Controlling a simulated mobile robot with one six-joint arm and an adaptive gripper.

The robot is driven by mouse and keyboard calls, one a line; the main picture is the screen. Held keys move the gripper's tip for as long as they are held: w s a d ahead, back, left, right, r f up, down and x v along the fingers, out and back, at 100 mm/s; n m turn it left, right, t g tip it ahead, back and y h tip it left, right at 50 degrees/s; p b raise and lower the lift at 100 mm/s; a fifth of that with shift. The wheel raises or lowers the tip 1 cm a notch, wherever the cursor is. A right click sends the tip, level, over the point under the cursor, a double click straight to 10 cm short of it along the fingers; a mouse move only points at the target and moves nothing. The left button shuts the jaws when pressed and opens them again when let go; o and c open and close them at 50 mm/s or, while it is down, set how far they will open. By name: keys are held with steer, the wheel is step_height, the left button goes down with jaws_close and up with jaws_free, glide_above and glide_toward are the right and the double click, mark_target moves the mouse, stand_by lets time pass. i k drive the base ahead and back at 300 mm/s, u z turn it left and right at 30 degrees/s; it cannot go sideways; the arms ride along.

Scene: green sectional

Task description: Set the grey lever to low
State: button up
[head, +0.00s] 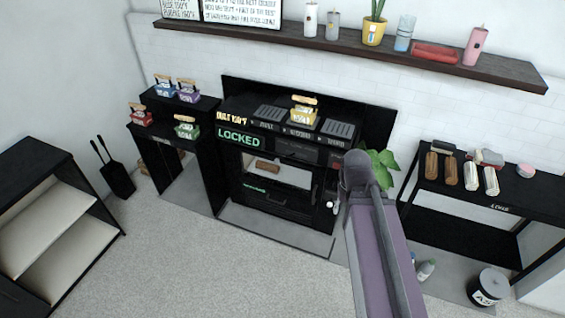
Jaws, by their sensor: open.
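The black stove-like unit (270,205) stands against the back wall, with a green "LOCKED" display (237,137) on its upper left. A row of small labels and controls (298,133) runs along its upper front. I cannot make out a grey lever or its setting at this size. A small white part (331,204) shows at the unit's right front edge; I cannot tell what it is. My purple and grey arm reaches up from the bottom right and covers part of the unit's right side. My gripper is not visible; the arm seems to hide it.
A yellow wooden-handled caddy (303,114) sits on top of the unit. A low black side table (180,125) with several similar caddies is at left. A black table (440,205) with rolls is at right. A bin (487,287) stands on the floor. Carpet at front left is clear.

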mark_target(277, 161)
steer(key=u, duration=0.05)
steer(key=i, duration=1)
steer(key=z, duration=0.05)
